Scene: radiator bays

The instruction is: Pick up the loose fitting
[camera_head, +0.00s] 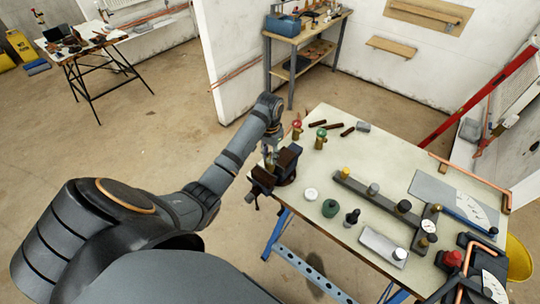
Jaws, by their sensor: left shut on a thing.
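My left arm reaches in from the left to the workbench's (345,225) far left corner. My left gripper (270,157) points down just above the dark vise (284,168) on the bench's left edge. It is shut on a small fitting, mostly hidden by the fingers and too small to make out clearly. I cannot tell whether the fitting touches the vise. A brass valve with a red top (297,130) and one with a green top (320,139) stand upright just right of the gripper.
A long dark bar with knobs (380,200), a grey plate (445,195), a white roll (311,194) and a green round piece (330,208) lie on the bench. A white partition wall (228,60) stands behind my arm. Open floor (150,140) lies left.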

